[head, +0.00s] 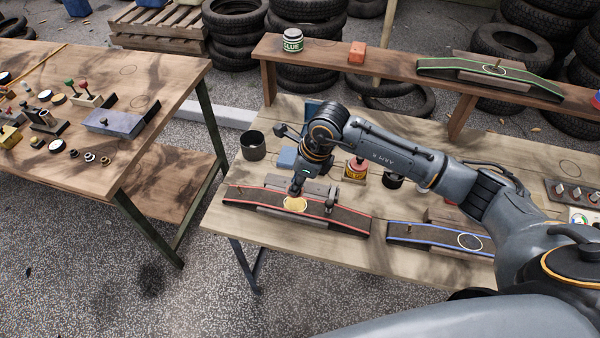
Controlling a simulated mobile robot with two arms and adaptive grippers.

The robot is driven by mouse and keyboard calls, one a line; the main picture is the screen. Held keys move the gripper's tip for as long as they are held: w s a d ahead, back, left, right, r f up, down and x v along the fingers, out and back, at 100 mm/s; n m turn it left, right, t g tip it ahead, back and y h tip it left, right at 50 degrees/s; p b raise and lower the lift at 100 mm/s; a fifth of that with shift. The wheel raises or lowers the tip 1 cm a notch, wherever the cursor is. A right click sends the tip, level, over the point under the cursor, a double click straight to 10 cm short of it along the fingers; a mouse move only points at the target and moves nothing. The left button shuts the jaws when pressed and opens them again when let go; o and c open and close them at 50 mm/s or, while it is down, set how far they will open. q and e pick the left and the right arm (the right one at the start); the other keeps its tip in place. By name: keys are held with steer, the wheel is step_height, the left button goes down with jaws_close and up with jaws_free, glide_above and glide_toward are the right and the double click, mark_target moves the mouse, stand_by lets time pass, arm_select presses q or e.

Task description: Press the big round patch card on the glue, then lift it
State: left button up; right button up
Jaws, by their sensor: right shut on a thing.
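The big round patch card (294,204) shows as a pale yellow disc on the red-edged tyre strip (338,222), near the front of the right workbench. My right gripper (296,190) points down at it, shut on its upper side; the fingers hide part of the grip. The card appears to lie flat against the strip, so any glue under it is hidden. I cannot tell whether there is a small gap. My left gripper is not in view.
A blue-edged strip (425,238) with a white ring lies right of it. A dark cup (253,146) stands at the bench's left. A glue tin (292,42), an orange block (357,52) and a green-edged strip (450,69) sit on the raised shelf.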

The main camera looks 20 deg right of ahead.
mark_target(300, 190)
steer(key=shift+w+d+f+b, duration=0.1)
steer(key=shift+w+f+b, duration=0.15)
steer(key=shift+f, duration=0.8)
steer(key=shift+f+b, duration=0.35)
steer(key=shift+b, duration=0.1)
step_height(300, 190, down, 3)
steer(key=shift+s+b, duration=0.1)
steer(key=shift+b, duration=1.05)
steer(key=shift+f, duration=0.25)
arm_select(q)
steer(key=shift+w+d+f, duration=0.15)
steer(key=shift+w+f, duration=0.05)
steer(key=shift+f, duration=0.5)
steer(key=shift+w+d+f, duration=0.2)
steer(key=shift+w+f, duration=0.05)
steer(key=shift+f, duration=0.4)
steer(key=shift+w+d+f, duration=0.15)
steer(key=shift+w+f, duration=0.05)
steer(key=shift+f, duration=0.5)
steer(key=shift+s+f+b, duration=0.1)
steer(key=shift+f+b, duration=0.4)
steer(key=shift+b, duration=0.15)
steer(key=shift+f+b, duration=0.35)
arm_select(e)
steer(key=shift+f, duration=0.45)
